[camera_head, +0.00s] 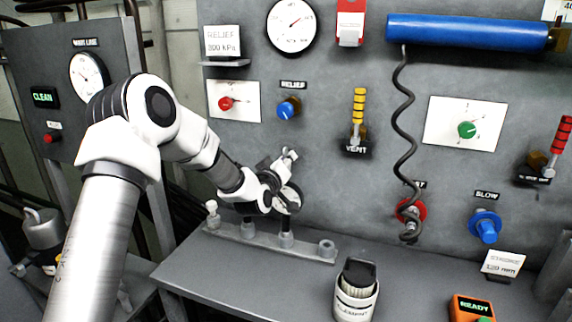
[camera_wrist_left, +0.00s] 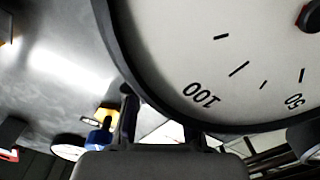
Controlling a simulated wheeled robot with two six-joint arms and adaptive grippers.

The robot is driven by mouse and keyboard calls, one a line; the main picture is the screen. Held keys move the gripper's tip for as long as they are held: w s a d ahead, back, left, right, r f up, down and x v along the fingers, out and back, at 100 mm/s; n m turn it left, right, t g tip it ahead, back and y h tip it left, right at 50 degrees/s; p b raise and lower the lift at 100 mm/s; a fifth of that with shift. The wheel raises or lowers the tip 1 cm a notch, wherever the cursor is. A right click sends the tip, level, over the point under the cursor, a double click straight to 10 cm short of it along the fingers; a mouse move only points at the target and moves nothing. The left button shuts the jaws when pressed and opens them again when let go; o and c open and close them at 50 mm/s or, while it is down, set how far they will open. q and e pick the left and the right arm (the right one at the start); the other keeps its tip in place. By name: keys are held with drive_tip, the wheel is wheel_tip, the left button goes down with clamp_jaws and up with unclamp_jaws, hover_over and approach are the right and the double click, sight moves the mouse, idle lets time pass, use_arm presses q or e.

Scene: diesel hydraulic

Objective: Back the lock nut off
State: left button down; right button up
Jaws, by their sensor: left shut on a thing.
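My left gripper (camera_head: 286,182) is above a grey rack on the bench, in front of the panel. It is shut on a round dial gauge, whose white face marked 50 and 100 fills much of the left wrist view (camera_wrist_left: 215,60). In the head view the arm and fingers hide most of this gauge. The blue RELIEF knob (camera_head: 288,108) is on the panel above the gripper, apart from it. I cannot make out a separate lock nut. My right gripper is not in view.
The rack (camera_head: 305,243) has several short posts. A white ELEMENT canister (camera_head: 356,292) and an orange READY box (camera_head: 471,308) stand on the bench. A black coiled hose (camera_head: 403,130) hangs from a blue cylinder (camera_head: 470,32).

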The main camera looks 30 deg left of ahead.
use_arm(q)
drive_tip(key=shift+r, duration=0.1)
drive_tip(key=c, duration=0.7)
unclamp_jaws()
